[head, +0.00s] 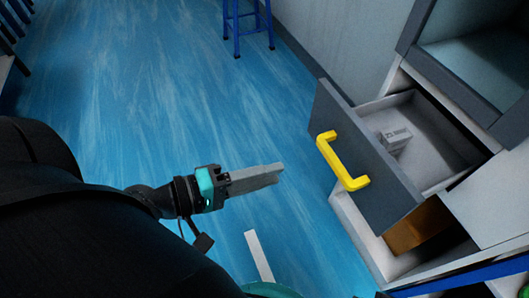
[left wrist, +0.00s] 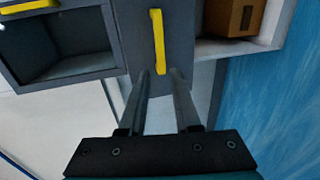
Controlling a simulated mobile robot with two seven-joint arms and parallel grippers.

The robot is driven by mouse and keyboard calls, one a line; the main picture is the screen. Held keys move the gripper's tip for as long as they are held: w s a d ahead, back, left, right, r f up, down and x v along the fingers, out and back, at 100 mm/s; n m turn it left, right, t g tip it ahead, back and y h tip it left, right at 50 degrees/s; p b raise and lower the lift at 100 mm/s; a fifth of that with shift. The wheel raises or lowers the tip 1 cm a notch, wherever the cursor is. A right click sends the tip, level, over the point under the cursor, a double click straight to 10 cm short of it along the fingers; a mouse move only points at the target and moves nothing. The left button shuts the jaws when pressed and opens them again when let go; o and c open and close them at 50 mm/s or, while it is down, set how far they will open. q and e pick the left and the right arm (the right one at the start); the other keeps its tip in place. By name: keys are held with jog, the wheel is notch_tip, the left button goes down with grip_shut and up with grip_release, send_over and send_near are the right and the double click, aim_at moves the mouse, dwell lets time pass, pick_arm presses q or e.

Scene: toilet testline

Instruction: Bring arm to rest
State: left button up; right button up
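My left gripper (head: 278,172) reaches in from the left over the blue floor, apart from the drawer in the head view. In the left wrist view its two fingers (left wrist: 160,72) stand apart with nothing between them. The gripper points toward a grey drawer front with a yellow handle (head: 342,160); the handle also shows ahead of the fingertips in the left wrist view (left wrist: 157,42). The drawer (head: 362,150) is pulled open, and a small pale box (head: 396,139) lies inside. My right gripper is not in view.
Below the drawer is an open compartment with a brown box (head: 416,228). An open grey-framed compartment (head: 480,60) is above. A blue stool (head: 248,25) stands at the back. The blue floor (head: 150,90) left of the cabinet is mostly clear.

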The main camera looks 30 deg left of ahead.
pick_arm(q)
jog(key=shift+s+a, duration=0.1)
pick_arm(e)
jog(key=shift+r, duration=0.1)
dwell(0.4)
pick_arm(q)
jog(key=s+a+f+m+g+y+p, duration=0.1)
jog(key=a+f+m+g+y+p, duration=0.2)
jog(key=f, duration=0.8)
jog(key=s+a+f+g+y+p, duration=0.1)
jog(key=s+a+f+y, duration=0.15)
jog(key=a+f, duration=0.65)
jog(key=s+d+f+m+g+y+p, duration=0.2)
jog(key=s+f+m, duration=0.3)
jog(key=f, duration=0.3)
jog(key=s+d+f+m+g+y+p, duration=0.1)
jog(key=s+f+m+g+y+p, duration=0.1)
jog(key=s+f, duration=0.5)
notch_tip(320, 180, down, 2)
jog(key=m+g+p, duration=0.1)
jog(key=m+g, duration=0.1)
jog(key=m, duration=0.1)
jog(key=shift+s+d, duration=0.4)
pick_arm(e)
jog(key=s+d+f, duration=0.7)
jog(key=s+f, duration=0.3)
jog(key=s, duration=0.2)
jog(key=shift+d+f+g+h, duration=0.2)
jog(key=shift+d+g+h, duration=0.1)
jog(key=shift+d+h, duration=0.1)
